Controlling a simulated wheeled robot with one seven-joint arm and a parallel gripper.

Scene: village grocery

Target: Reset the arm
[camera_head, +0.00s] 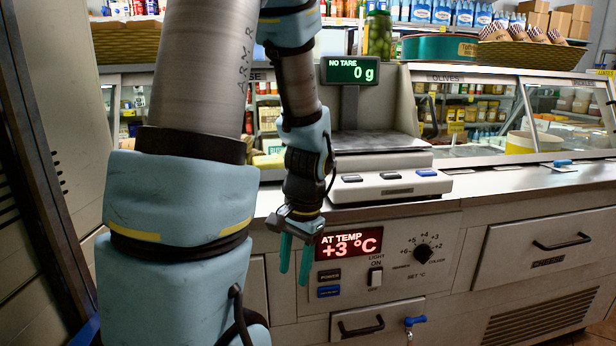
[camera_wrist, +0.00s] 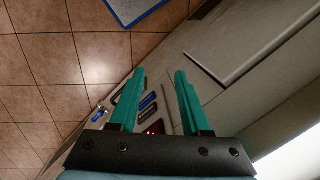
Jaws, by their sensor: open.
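My gripper (camera_head: 295,258) hangs at the end of my arm in front of the counter, fingers pointing down. Its two teal fingers are apart and nothing is between them. In the wrist view my gripper (camera_wrist: 160,85) also shows open and empty, with the counter front and the tiled floor beyond it. My arm fills much of the left half of the head view and hides part of the counter.
A scale (camera_head: 381,160) reading 0 g stands on top. A glass display case (camera_head: 470,115) is at right. Tiled floor (camera_wrist: 40,60) is open below.

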